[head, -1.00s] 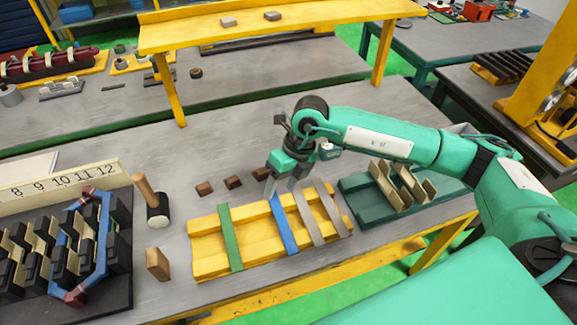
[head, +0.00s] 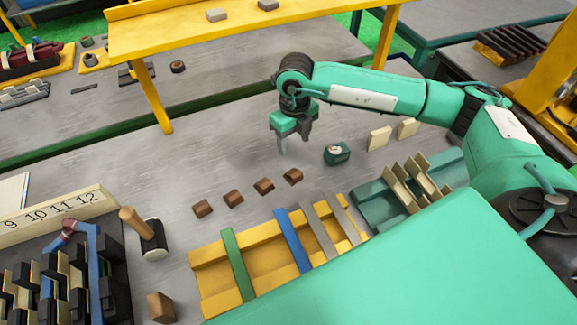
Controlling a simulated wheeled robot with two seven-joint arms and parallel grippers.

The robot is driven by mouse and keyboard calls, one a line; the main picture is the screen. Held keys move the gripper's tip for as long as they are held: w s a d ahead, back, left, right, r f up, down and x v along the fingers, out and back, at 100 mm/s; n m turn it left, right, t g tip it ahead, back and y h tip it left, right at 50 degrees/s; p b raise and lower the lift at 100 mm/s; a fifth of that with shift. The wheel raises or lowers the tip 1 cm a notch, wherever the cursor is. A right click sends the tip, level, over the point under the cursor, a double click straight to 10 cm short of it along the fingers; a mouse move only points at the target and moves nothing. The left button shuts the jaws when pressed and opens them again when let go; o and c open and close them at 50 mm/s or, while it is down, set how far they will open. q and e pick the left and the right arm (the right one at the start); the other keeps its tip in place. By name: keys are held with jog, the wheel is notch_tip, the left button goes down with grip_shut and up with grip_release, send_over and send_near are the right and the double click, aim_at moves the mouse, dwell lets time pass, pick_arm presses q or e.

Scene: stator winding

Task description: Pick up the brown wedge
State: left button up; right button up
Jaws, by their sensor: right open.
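Several small brown wedges lie in a slanting row on the grey table: one at the left end (head: 203,208), two in the middle (head: 233,198) (head: 264,186), and one at the right end (head: 293,176). A larger brown block (head: 161,307) stands near the front edge. My right gripper (head: 294,146) points down with its fingers apart and empty. It is above the table, just behind the right-end wedge and apart from it. My left gripper is not in view.
A yellow tray (head: 210,265) with green, blue and grey strips lies in front of the wedges. A mallet (head: 153,240) stands left. A small green-dark box (head: 337,153) and cream blocks (head: 379,138) are right. A yellow shelf (head: 200,35) spans behind. Table behind the wedges is clear.

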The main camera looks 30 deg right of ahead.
jog(key=p, duration=0.2)
send_over(294, 172)
notch_tip(294, 172, down, 7)
jog(key=shift+r, duration=0.15)
jog(key=shift+w+f, duration=0.15)
jog(key=shift+f, duration=0.1)
jog(key=shift+f+p, duration=0.5)
jog(key=shift+p, duration=0.15)
notch_tip(294, 172, down, 3)
jog(key=shift+f+p, duration=0.2)
jog(key=shift+p, duration=0.55)
jog(key=shift+f, duration=0.35)
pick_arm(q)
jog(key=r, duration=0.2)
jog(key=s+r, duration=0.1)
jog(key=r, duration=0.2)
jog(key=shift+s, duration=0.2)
pick_arm(e)
jog(key=c, duration=0.8)
